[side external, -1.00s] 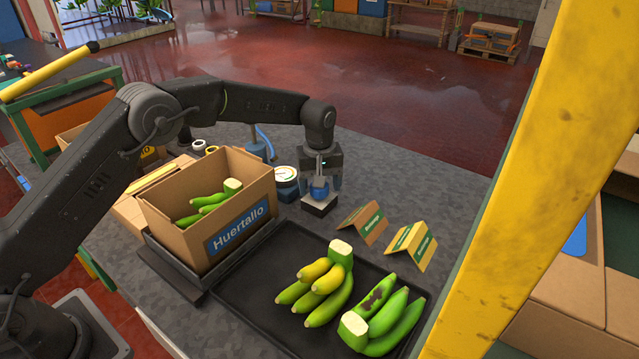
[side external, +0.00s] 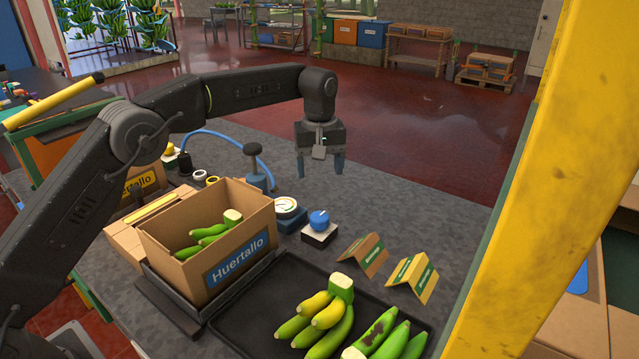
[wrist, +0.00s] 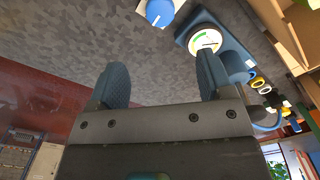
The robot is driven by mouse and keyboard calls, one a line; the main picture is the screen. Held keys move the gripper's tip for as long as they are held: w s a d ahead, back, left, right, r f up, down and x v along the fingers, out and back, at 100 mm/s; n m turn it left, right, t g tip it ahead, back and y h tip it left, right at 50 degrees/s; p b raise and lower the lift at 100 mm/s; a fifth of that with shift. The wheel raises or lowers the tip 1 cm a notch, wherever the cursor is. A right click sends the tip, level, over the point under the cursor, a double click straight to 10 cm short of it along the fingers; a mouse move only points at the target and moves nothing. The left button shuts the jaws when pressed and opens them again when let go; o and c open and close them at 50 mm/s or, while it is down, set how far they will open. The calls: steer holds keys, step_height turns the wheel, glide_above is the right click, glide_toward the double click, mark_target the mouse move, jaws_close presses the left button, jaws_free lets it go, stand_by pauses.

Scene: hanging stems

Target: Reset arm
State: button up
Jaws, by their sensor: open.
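My gripper (side external: 319,168) hangs above the far part of the grey table, pointing down, with its two blue-grey fingers apart and nothing between them. In the wrist view my gripper (wrist: 155,85) also shows spread, empty fingers. A blue knob (side external: 319,219) on a small pale base stands on the table below it, clear of the fingers. The knob also shows in the wrist view (wrist: 159,12), beyond the fingertips. A round dial gauge (side external: 286,206) on a blue base stands just left of the knob.
A Huertallo box (side external: 207,240) holds green bananas. A black tray (side external: 262,318) in front carries banana bunches, some yellowing, one dark-blotched. Two folded cards (side external: 362,254) (side external: 412,277) stand behind it. A yellow post (side external: 528,180) rises at right. Air around my gripper is clear.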

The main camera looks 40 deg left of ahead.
steer(key=shift+r, duration=0.35)
steer(key=s+a+r+m+t, duration=0.35)
steer(key=s+r, duration=0.85)
steer(key=s, duration=0.5)
steer(key=s+a+f+m+t, duration=0.1)
steer(key=s+f+m, duration=0.1)
steer(key=s, duration=0.8)
steer(key=s+a+f+m+t, duration=0.1)
steer(key=s+f+m, duration=0.2)
steer(key=s, duration=0.7)
steer(key=shift+f+m, duration=0.35)
steer(key=shift+f, duration=0.55)
